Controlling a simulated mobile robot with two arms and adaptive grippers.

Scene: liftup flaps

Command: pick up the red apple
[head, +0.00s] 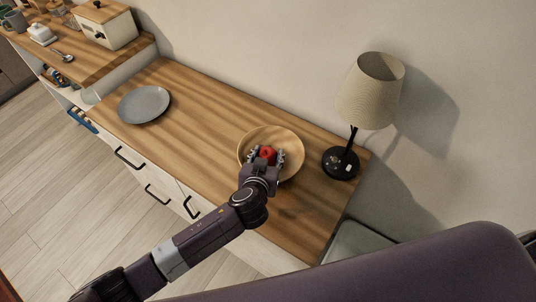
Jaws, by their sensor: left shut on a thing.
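The red apple (267,154) is in the head view, at the wooden bowl (286,135) on the counter. My left gripper (266,158) reaches over the front of the bowl and is shut on the apple, with a finger on each side of it. The gripper hides the apple's lower part and the near part of the bowl. I cannot tell whether the apple still touches the bowl's bottom. My right gripper is not in view.
A lamp (369,92) stands close to the right of the bowl. A grey plate (144,104) lies on the wooden counter (200,100) to the left, with bare wood between. A higher shelf at the far left holds a bread box (106,27) and a white butter dish (41,34).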

